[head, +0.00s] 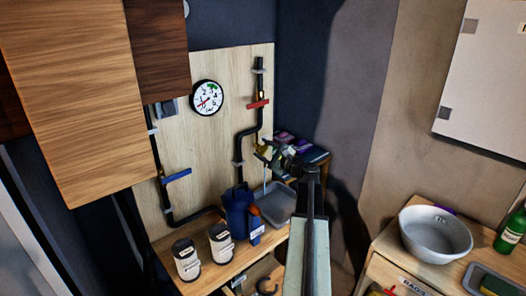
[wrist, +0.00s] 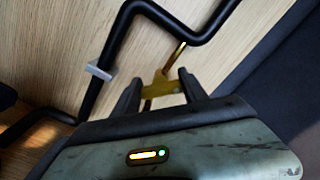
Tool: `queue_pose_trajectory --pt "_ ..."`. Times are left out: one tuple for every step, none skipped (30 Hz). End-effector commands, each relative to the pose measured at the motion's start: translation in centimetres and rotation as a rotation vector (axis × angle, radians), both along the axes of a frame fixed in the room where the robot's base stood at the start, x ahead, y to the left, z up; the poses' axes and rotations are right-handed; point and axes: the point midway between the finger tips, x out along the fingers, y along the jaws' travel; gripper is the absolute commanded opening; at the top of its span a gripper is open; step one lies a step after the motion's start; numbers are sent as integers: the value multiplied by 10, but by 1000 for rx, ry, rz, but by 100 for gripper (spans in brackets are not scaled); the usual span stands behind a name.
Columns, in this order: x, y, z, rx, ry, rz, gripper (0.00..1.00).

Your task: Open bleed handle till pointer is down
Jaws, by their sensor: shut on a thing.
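The bleed handle (wrist: 160,87) is yellow and sits between my fingers in the wrist view, on a thin brassy stem by the black pipe. In the head view its yellow part (head: 261,147) shows beside the pipe, partly hidden by my gripper. My gripper (wrist: 158,77) is shut on the handle; it also shows in the head view (head: 271,153). The round white gauge (head: 206,97) hangs on the wooden board, with a red pointer slanting to the lower left. A thin pale-blue streak (head: 265,190) hangs below the handle, above the grey tray (head: 290,213).
A red lever (head: 258,104) and a blue lever (head: 177,175) sit on the pipes. A blue canister (head: 237,213) and two white-labelled cans (head: 186,260) stand on the bench. A metal bowl (head: 435,235) and green bottle (head: 513,232) are at right.

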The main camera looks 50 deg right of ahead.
Motion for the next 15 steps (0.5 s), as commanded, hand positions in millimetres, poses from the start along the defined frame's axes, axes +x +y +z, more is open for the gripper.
queue_pose_trajectory --pt "2 0 2 4 -5 0 10" --pt "1 0 2 4 -5 0 10" --pt "1 0 2 4 -5 0 10" --pt "1 0 2 4 -5 0 59" --pt "1 0 2 4 -5 0 68" --pt "1 0 2 4 -5 0 73" --pt "1 0 1 3 -3 0 73" --pt "1 0 1 3 -3 0 73" --pt "1 0 1 3 -3 0 73" --pt "1 0 1 3 -2 -1 73" --pt "0 0 1 3 -2 -1 73" --pt "0 0 1 3 -2 -1 73" --pt "0 -1 1 2 -2 -1 73" --pt "0 0 1 2 -2 -1 73" --pt "-2 0 1 2 -2 -1 73"
